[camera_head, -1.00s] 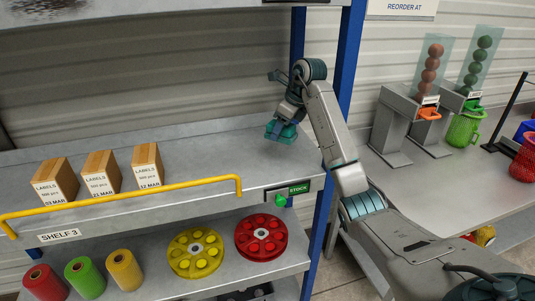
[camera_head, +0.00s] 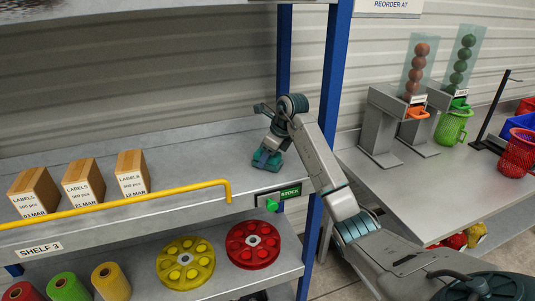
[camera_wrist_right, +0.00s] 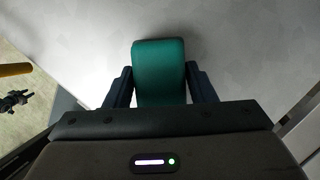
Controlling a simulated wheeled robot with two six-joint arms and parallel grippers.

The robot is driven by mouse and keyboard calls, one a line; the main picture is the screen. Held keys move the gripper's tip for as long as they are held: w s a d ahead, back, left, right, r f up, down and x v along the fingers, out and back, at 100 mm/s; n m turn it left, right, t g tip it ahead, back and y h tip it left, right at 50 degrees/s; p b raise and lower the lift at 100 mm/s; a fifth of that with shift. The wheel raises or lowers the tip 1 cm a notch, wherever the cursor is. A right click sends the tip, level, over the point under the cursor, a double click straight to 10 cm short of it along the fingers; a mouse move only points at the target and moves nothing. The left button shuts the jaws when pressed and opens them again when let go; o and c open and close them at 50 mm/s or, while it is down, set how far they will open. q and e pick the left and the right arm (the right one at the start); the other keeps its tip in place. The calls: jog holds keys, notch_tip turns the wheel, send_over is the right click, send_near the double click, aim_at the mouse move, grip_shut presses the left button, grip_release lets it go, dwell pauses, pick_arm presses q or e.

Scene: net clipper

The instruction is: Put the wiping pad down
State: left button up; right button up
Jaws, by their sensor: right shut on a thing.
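The wiping pad (camera_wrist_right: 158,72) is a teal block held between the two dark fingers of my right gripper (camera_wrist_right: 160,88) in the right wrist view. In the head view the pad (camera_head: 266,160) is at or just over the upper shelf (camera_head: 205,165), near its right end. My right gripper (camera_head: 272,145) is shut on it from above. A dark shadow lies close to the pad on the pale surface. I cannot tell whether the pad touches the shelf. My left gripper does not show.
Three label boxes (camera_head: 83,183) stand at the left behind a yellow rail (camera_head: 120,203). A blue post (camera_head: 335,95) rises right of my gripper. Yellow (camera_head: 185,262) and red reels (camera_head: 253,244) lie on the lower shelf. Bare shelf lies between boxes and pad.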

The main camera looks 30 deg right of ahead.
jog(key=shift+f, duration=0.2)
jog(key=o, duration=0.9)
